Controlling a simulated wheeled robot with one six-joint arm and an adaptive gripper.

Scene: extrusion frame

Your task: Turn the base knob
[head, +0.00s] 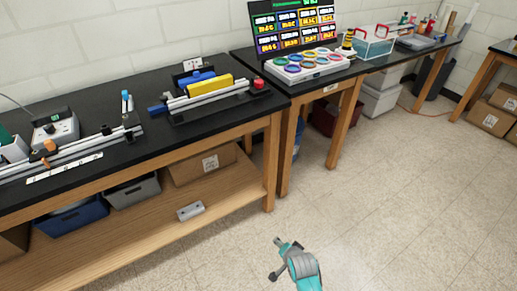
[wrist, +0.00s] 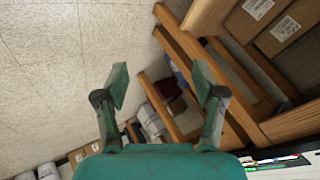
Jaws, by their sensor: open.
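I cannot tell for sure which part is the base knob. On the left bench, an aluminium extrusion rail (head: 85,148) lies along the front, with an orange knob (head: 49,145) near its left part and a dark knob (head: 106,130) farther right. A second rail assembly behind it carries a yellow block (head: 210,86), with a red knob (head: 258,84) at its right end. My gripper is low over the floor, right of the bench and away from these knobs. In the wrist view my gripper (wrist: 160,84) is open, with nothing between the fingers.
A grey box (head: 190,210) sits on the lower shelf, near bins and cardboard boxes. A second bench (head: 340,75) holds a panel with coloured rings and a red-handled rack. The floor (head: 380,190) in front is clear. Bench legs and boxes show in the wrist view.

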